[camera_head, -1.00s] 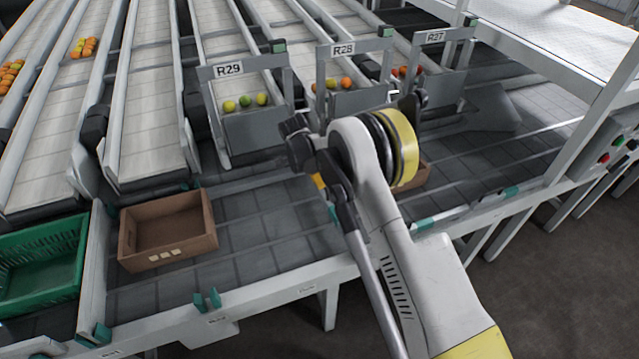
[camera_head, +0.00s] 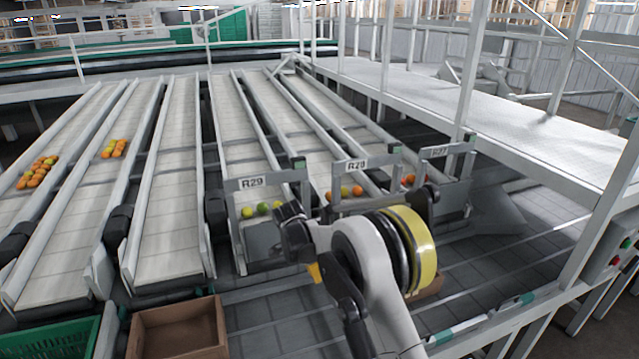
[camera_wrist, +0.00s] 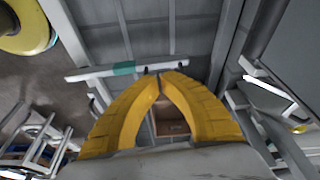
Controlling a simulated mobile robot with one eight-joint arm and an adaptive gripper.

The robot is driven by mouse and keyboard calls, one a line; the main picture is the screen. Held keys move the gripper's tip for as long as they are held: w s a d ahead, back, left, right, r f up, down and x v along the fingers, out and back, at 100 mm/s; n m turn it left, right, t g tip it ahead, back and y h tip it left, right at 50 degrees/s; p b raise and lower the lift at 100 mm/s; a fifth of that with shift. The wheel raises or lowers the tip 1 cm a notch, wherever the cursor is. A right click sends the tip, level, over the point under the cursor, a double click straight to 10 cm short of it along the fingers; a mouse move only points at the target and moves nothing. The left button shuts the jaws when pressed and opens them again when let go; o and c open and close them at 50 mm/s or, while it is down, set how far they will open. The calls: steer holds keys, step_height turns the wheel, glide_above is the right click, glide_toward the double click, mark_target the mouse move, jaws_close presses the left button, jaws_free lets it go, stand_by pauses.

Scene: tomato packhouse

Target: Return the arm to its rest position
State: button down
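My gripper shows in the wrist view (camera_wrist: 160,76) as two yellow fingers with their tips together. It is shut, and nothing is held between the fingers. In the head view only a small yellow part of it (camera_head: 315,272) shows below the dark wrist joint. My folded white and yellow arm covers the rest of it. The arm stands above the grey roller table, in front of the lanes marked R29 and R28.
A brown crate (camera_head: 222,322) sits at the lower left, beside a green crate (camera_head: 92,345). Another brown crate (camera_head: 432,291) is partly behind my arm. Lanes with tomatoes end at grey gates (camera_head: 265,183). A white frame post (camera_head: 590,215) stands at right.

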steer(key=s+d+r+n+t+y, duration=0.1)
steer(key=s+d+r+n, duration=0.1)
steer(key=s+d+r, duration=0.35)
steer(key=s+d+r+n, duration=0.2)
steer(key=r, duration=0.7)
steer(key=s+d+r+n+t+y, duration=0.15)
steer(key=s+d+r, duration=0.25)
steer(key=r, duration=0.4)
steer(key=s+d+n+t, duration=0.1)
steer(key=s+d+n, duration=0.2)
steer(key=s, duration=0.9)
steer(key=s+d+r+n+t, duration=0.1)
steer(key=s+d+n, duration=0.3)
steer(key=s, duration=0.8)
steer(key=shift+d+t, duration=0.55)
steer(key=shift+d, duration=0.25)
steer(key=shift+s+r+y, duration=0.1)
steer(key=shift+y, duration=0.15)
